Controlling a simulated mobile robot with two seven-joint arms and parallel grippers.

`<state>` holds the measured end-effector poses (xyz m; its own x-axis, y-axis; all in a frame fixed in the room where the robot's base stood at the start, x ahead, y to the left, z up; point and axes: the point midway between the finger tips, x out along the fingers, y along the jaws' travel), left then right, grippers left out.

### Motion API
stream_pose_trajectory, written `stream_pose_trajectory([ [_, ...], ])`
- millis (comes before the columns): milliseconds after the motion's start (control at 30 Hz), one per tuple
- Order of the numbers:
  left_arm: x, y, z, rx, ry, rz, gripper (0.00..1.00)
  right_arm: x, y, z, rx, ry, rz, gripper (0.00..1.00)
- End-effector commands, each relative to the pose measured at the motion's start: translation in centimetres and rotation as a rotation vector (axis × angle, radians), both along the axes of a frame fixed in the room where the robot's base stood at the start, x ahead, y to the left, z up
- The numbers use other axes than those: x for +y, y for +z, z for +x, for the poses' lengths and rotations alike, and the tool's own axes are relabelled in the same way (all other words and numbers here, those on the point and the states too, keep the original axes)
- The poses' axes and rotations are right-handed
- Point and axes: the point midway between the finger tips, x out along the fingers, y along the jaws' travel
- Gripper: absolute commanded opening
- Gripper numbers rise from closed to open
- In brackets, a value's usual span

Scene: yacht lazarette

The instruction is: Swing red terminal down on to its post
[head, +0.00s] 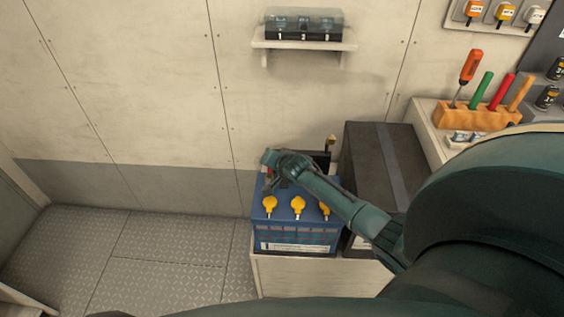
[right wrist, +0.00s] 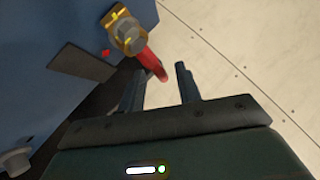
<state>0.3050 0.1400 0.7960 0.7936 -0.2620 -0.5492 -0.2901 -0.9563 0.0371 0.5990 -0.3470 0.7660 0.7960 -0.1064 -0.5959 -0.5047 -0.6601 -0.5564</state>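The red terminal (right wrist: 124,22) is a gold-coloured lug with a grey bolt head, and its red cable (right wrist: 150,66) runs down from it in the right wrist view. It is at the edge of the blue battery (head: 297,228). I cannot tell whether it sits on its post, which is not clearly visible. In the head view a small bit of red shows beside my right gripper (head: 269,166) at the battery's back left. In the right wrist view my right gripper (right wrist: 160,84) is open, with the cable's end near the gap between its fingers. My left gripper is not in view.
Yellow caps (head: 298,206) stand on the battery top. A second brass-coloured fitting (head: 331,141) shows behind the battery. A dark box (head: 378,165) stands close on the right. A wall shelf (head: 304,40) is above. Metal floor (head: 165,255) is clear at left.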

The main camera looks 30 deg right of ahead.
Motion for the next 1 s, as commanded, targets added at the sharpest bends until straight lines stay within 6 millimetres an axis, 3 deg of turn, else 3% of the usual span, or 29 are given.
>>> stream_pose_trajectory([
  [500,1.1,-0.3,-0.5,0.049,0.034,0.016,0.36,1.0,5.3,-7.1,0.0,0.001,0.001,0.34],
  [700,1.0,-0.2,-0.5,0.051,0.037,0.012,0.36,1.2,6.2,-8.3,0.0,0.001,0.002,0.34],
  [1000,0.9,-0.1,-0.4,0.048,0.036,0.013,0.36,1.2,6.4,-8.5,0.0,0.001,0.002,0.34],
])
